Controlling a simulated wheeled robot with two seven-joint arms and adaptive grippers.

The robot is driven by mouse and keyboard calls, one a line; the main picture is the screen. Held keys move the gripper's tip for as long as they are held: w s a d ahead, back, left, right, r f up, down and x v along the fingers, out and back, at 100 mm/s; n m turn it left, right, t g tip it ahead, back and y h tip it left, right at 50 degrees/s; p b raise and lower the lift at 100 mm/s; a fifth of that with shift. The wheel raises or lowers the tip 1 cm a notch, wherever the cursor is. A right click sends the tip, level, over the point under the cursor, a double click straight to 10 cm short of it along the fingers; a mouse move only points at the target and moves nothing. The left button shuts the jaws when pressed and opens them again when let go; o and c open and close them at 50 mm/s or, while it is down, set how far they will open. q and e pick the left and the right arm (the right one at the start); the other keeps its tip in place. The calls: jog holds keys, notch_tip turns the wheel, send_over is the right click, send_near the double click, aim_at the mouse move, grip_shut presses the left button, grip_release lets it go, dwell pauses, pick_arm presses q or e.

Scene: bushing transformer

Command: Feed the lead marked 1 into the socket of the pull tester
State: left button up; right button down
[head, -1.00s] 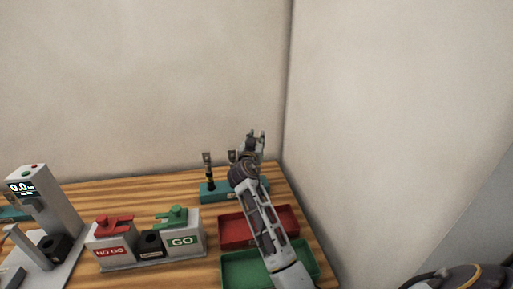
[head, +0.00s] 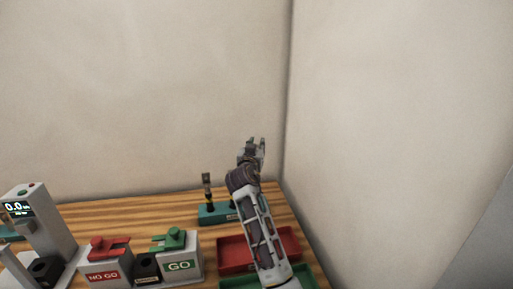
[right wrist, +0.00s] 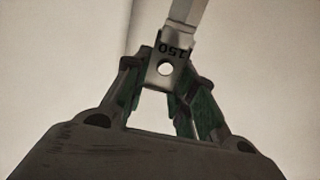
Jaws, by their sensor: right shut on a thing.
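The pull tester (head: 52,232) is a grey column with a lit display at the left of the head view. A black block (head: 45,268) sits at its foot; I cannot make out its socket opening. My right gripper (head: 256,145) is raised above the back right of the table, far to the right of the tester. In the right wrist view its fingers are shut on a metal lug (right wrist: 166,68) with a round hole and a dark "150" upside down. No mark 1 can be read on it. My left gripper is not in view.
A teal rack (head: 208,216) with an upright lead (head: 207,187) stands behind my right arm. The red NO GO block (head: 104,268) and green GO block (head: 180,262) stand between tester and trays. A red tray (head: 232,255) and green tray (head: 237,284) lie under my arm; walls close the corner.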

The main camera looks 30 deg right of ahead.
jog(key=shift+r, duration=0.2)
jog(key=shift+r+p, duration=1.95)
jog(key=shift+r, duration=1.45)
jog(key=shift+f, duration=0.1)
